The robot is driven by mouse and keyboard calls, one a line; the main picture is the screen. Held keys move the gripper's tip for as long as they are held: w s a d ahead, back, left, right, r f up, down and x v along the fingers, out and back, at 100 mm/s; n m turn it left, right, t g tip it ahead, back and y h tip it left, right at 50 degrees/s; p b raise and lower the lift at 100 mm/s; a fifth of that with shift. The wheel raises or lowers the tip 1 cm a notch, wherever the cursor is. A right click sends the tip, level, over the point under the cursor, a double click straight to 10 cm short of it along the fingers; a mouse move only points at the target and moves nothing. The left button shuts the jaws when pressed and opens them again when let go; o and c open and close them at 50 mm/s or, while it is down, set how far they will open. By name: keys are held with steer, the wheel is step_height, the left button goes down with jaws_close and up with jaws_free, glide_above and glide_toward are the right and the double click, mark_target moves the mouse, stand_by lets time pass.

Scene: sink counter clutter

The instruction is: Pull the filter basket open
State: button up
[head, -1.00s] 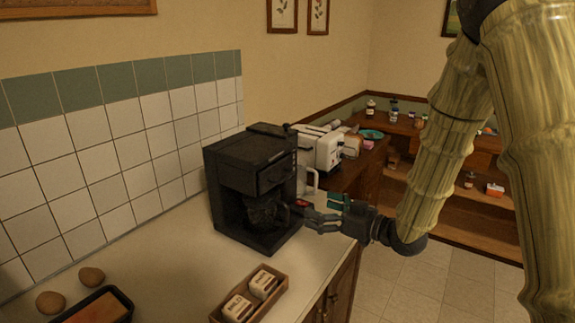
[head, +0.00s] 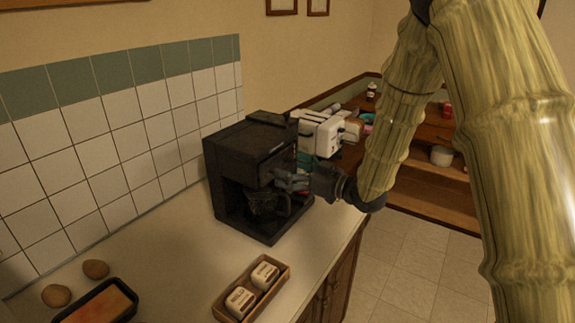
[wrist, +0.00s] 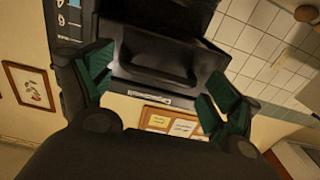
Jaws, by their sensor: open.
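A black coffee maker (head: 238,165) stands on the counter near the tiled wall. Its filter basket (head: 267,170) is the dark upper front section, above a glass carafe (head: 262,205). The basket looks closed, though the dark surfaces make this hard to judge. My gripper (head: 285,180) is at the basket's front, with its fingers spread. In the wrist view, the dark basket front (wrist: 155,72) with its ledge-like handle lies between the two green-padded fingers of my gripper (wrist: 160,75). I cannot tell whether either finger touches it.
A white toaster (head: 322,132) stands behind the coffee maker. A wooden tray (head: 222,312) with two small white containers sits in front. The counter's front edge runs along the right.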

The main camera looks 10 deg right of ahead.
steer(key=shift+w+a, duration=0.4)
steer(key=shift+w, duration=0.1)
